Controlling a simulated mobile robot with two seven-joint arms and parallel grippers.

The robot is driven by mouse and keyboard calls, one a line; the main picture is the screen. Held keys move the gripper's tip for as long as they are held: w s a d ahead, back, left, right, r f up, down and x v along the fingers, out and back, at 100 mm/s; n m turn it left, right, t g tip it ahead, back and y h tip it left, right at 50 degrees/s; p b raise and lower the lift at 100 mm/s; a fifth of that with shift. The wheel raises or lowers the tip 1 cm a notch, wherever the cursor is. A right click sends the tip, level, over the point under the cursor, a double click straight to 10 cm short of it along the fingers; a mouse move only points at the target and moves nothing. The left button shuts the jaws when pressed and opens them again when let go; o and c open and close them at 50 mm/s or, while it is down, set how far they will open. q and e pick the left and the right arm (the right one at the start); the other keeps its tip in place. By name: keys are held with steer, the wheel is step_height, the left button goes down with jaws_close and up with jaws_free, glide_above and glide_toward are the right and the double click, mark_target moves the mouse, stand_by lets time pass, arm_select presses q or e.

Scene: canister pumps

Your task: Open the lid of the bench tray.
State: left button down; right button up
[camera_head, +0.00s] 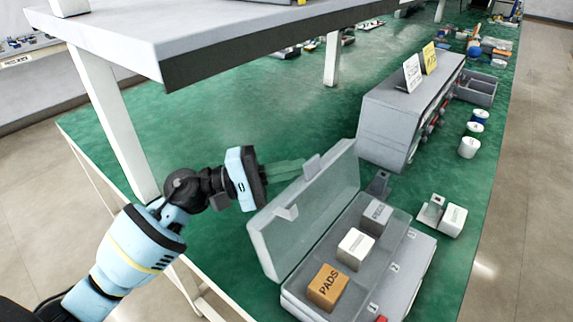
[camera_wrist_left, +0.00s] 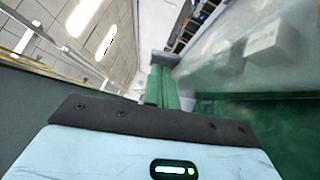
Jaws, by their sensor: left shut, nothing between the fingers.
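The bench tray (camera_head: 408,262) is a grey case on the green bench. Its pale grey lid (camera_head: 318,215) stands raised along the tray's left side, tilted back, so the inside shows. In the tray sit an orange block marked PADS (camera_head: 328,287), a white block (camera_head: 354,248) and a grey block (camera_head: 376,217). My left gripper (camera_head: 290,167) is on the outer side of the lid near its upper edge, its fingers shut with nothing between them. Whether the fingertips touch the lid is unclear. In the left wrist view the fingers (camera_wrist_left: 164,85) point away from the camera. My right gripper is not in view.
A white shelf (camera_head: 200,40) on posts overhangs the bench at the upper left. A grey box with cards (camera_head: 395,115) stands behind the tray. A small bracket with a white block (camera_head: 452,218) and white-topped containers (camera_head: 469,147) are at right.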

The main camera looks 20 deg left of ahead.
mark_target(310, 182)
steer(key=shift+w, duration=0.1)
arm_select(q)
steer(key=shift+s+d+r+m, duration=0.15)
steer(key=shift+d+r+m, duration=0.1)
steer(key=shift+d+m, duration=0.05)
steer(key=d+m+y, duration=0.1)
steer(key=s+d+r+g+p, duration=0.1)
steer(key=d, duration=0.1)
steer(key=shift+s+d+r+m+y+p, duration=0.2)
steer(key=shift+m+y+p, duration=0.1)
steer(key=shift+m+y, duration=0.1)
steer(key=shift+s+d, duration=0.25)
steer(key=shift+d, duration=0.35)
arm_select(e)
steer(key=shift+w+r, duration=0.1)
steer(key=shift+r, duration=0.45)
